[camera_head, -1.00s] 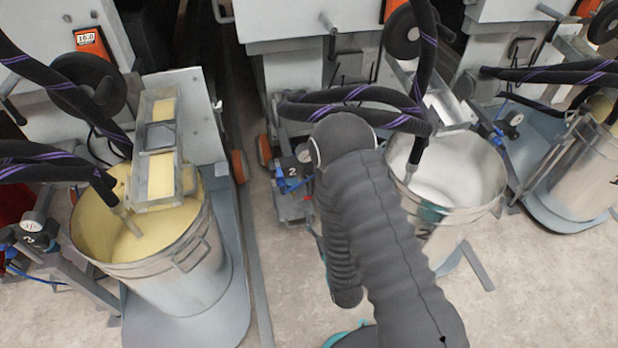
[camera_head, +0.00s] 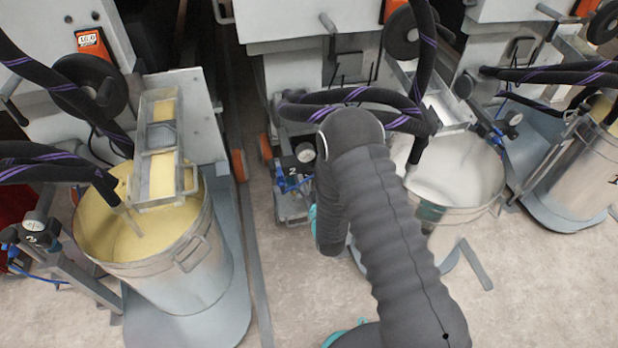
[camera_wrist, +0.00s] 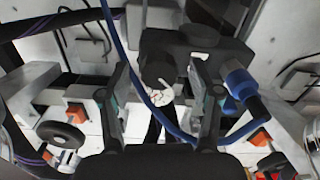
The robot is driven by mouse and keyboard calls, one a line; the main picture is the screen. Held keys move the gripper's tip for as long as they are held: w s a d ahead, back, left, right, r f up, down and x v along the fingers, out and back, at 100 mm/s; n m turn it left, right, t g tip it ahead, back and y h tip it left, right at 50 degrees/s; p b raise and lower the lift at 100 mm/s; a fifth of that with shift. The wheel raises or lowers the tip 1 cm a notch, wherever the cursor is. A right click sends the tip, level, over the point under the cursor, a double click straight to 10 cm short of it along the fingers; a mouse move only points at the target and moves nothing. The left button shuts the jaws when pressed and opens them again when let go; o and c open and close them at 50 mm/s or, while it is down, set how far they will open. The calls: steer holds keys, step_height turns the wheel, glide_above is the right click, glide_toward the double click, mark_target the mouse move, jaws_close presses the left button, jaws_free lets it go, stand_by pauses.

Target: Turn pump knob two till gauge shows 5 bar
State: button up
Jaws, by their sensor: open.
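In the wrist view my gripper (camera_wrist: 164,108) is open, with one dark finger on each side. A black knob-like cylinder (camera_wrist: 157,65) on a dark pump body (camera_wrist: 205,60) lies ahead, between and beyond the fingertips. I cannot tell whether the fingers touch it. A white gauge face (camera_wrist: 160,95) with red marks shows partly below the knob, cut by a blue hose; its reading is not legible. In the head view a small gauge (camera_head: 305,152) stands left of my arm, above a plate marked 2 (camera_head: 293,171). My gripper is hidden there behind my arm.
A pale bucket (camera_head: 470,215) stands right behind my arm. Dark hoses (camera_head: 350,97) cross above. A blue fitting (camera_wrist: 238,84) sits close right of my fingers.

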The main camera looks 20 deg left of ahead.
steer(key=c, duration=1)
steer(key=shift+a, duration=0.2)
steer(key=shift+c, duration=0.7)
steer(key=shift+d, duration=0.1)
